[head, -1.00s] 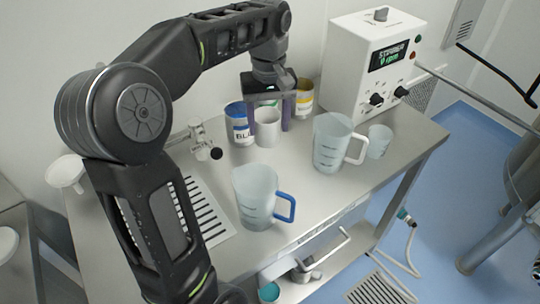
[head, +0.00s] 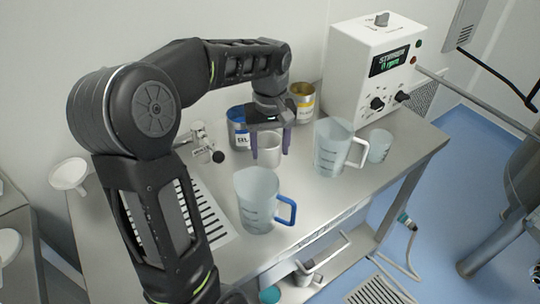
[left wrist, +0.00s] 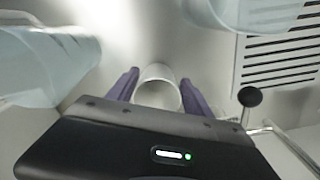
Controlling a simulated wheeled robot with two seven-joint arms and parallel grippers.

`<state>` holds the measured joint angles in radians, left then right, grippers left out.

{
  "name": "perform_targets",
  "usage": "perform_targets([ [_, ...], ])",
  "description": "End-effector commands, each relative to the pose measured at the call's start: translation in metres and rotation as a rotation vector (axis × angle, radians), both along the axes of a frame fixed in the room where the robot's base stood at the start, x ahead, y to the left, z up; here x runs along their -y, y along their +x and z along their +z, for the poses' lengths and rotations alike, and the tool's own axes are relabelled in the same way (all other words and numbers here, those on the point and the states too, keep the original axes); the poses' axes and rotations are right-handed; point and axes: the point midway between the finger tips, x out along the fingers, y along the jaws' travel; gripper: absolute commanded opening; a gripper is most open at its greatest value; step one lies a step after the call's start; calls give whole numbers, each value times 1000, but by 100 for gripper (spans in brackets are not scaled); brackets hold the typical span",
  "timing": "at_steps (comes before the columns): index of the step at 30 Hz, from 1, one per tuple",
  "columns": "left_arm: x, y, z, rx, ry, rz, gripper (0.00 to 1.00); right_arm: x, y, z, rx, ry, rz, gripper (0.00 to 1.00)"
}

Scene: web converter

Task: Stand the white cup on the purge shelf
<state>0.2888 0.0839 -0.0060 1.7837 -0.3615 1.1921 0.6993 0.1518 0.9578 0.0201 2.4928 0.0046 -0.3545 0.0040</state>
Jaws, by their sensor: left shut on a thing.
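The white cup (head: 268,156) is upright between the purple fingers of my left gripper (head: 270,144), over the steel bench. In the left wrist view the cup (left wrist: 158,88) shows its open rim, with a finger on each side. My left gripper is shut on it. I cannot tell whether the cup's base touches the bench. A lower shelf (head: 330,262) shows under the bench front; no view marks it as the purge shelf. My right gripper is not in view.
A blue-handled jug (head: 258,203) stands in front of the cup and a white-handled jug (head: 331,148) to its right. A small beaker (head: 379,145), blue tin (head: 238,128), yellow tin (head: 302,102) and stirrer box (head: 352,75) stand nearby. A slotted grate (head: 205,205) lies left.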

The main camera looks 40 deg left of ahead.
Motion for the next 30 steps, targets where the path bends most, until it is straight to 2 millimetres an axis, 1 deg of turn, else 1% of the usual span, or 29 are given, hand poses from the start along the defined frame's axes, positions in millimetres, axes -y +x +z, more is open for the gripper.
perform_targets([
  [3, 0, -1, -16, -6, -1, 0, 14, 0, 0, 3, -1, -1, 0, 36],
  [7, 0, -1, -31, -3, -1, 0, 14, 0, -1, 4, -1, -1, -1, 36],
  [19, 0, -1, -38, -2, -1, 0, 14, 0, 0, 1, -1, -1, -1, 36],
  [20, 0, -1, -38, -2, -1, 0, 60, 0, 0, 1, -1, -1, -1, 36],
  [27, 0, -1, -36, -2, -1, 0, 79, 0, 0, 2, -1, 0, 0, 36],
  [30, 0, -1, -36, -2, -1, 0, 81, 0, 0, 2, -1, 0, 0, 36],
])
